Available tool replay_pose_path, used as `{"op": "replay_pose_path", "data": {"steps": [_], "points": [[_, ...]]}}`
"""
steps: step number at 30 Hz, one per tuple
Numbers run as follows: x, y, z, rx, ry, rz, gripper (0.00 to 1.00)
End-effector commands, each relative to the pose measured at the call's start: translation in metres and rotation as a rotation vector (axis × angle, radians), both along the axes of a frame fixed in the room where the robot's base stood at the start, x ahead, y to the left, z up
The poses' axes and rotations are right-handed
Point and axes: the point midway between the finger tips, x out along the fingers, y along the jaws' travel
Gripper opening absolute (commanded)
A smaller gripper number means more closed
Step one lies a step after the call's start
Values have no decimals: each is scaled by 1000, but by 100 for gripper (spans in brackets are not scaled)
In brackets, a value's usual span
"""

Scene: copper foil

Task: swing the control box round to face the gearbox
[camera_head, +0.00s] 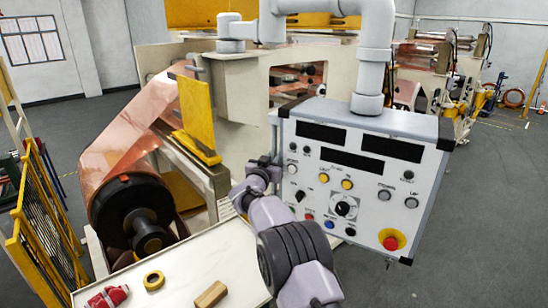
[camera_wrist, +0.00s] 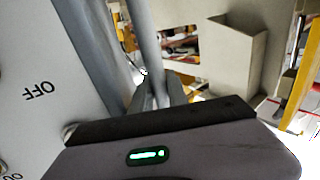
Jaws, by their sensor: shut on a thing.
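The control box (camera_head: 365,180) is a white panel with dark displays, knobs and a red stop button on yellow. It hangs from a thick grey pipe arm (camera_head: 375,50), its front toward the head camera. My gripper (camera_head: 243,194) is at the box's left edge, partly hidden behind my wrist. In the wrist view, the box face (camera_wrist: 30,90) is at left, and my gripper (camera_wrist: 155,95) is shut on a grey bar (camera_wrist: 148,45) beside it, seemingly the box's handle. I cannot tell which machine part is the gearbox.
Copper foil (camera_head: 140,130) runs onto a dark roll (camera_head: 135,210) at left. A white table (camera_head: 205,262) in front holds a wooden block (camera_head: 211,294), yellow tape ring (camera_head: 154,280) and red object (camera_head: 108,297). A yellow fence (camera_head: 45,225) stands far left. Grey floor (camera_head: 480,200) is open at right.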

Motion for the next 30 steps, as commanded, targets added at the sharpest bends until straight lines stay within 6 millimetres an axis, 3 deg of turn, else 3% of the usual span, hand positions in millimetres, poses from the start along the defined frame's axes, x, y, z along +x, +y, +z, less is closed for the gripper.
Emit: {"op": "replay_pose_path", "data": {"steps": [1, 2, 3, 12, 16, 30], "points": [[0, 0, 3, -1, -4, 0, 0], [0, 0, 3, -1, -4, 0, 22], [0, 0, 3, -1, -4, 0, 29], [-1, 1, 1, 0, -1, 1, 29], [-11, 5, -1, -1, 0, 1, 29], [-112, 46, -1, -1, -3, 3, 29]]}}
